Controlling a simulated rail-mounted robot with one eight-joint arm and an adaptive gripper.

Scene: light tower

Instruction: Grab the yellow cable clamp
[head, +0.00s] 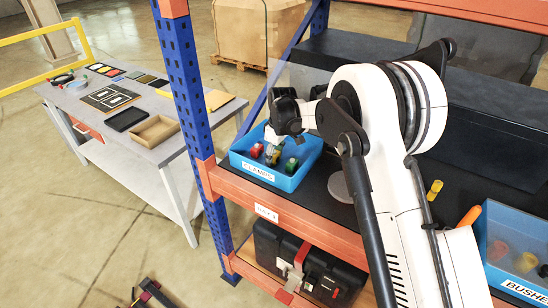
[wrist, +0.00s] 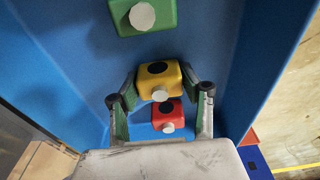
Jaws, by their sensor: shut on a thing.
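The yellow cable clamp (wrist: 159,79) is a small block with a black hole and a pale round knob. It sits between the two green-padded fingers of my gripper (wrist: 160,92), which are shut on it. In the head view, my gripper (head: 280,140) reaches down into the blue bin (head: 285,183) labelled CLAMPS, and the yellow clamp (head: 274,151) shows partly under it. A red clamp (wrist: 167,114) is close beside the yellow one, and a green clamp (wrist: 143,16) is farther off in the bin. I cannot tell whether the yellow clamp touches the bin floor.
The clamp bin stands at the left end of a shelf, beside a blue post (head: 184,90). A grey table (head: 150,88) with trays stands at the left.

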